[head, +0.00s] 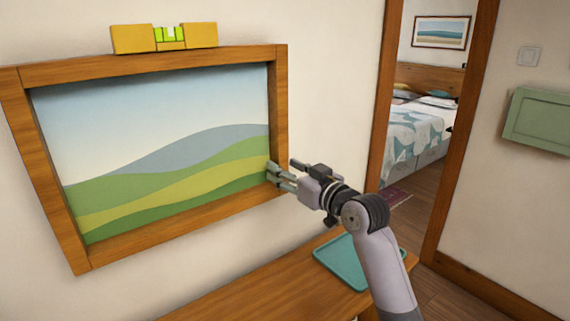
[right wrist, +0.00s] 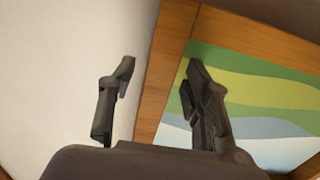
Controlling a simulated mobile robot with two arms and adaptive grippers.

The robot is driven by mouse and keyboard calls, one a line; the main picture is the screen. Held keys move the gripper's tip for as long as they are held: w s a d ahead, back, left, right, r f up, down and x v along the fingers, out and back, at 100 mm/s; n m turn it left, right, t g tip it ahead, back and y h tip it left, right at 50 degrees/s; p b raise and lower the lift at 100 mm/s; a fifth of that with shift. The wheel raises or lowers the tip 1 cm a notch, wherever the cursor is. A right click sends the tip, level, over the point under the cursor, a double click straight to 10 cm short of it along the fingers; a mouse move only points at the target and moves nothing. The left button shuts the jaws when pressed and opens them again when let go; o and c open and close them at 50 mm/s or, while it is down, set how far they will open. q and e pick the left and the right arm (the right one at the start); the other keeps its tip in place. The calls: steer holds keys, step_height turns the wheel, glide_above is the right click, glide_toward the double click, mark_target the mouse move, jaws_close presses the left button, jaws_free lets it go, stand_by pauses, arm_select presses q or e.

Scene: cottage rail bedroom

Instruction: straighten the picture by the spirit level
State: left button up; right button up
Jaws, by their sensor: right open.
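The wood-framed landscape picture (head: 150,257) hangs on the wall at the left of the head view, seen at an angle. A yellow spirit level (head: 133,39) with a green vial (head: 169,35) lies along its top edge; I cannot read the bubble surely. My right gripper (head: 280,172) is open at the frame's lower right side. In the right wrist view, one finger is over the wall and the other over the painting, with the frame's side bar (right wrist: 165,70) between the open fingers (right wrist: 158,75). Contact is not clear. My left gripper is not in view.
A wooden table (head: 265,285) stands below the picture, with a teal tray (head: 343,262) on it near my right arm. A doorway (head: 380,95) at the right opens to a room with a bed (head: 420,130). A green panel (head: 540,120) is on the right wall.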

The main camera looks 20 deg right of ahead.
steer(key=shift+w+a, duration=0.2)
steer(key=shift+w, duration=0.15)
jaws_close()
stand_by(0.4)
stand_by(0.4)
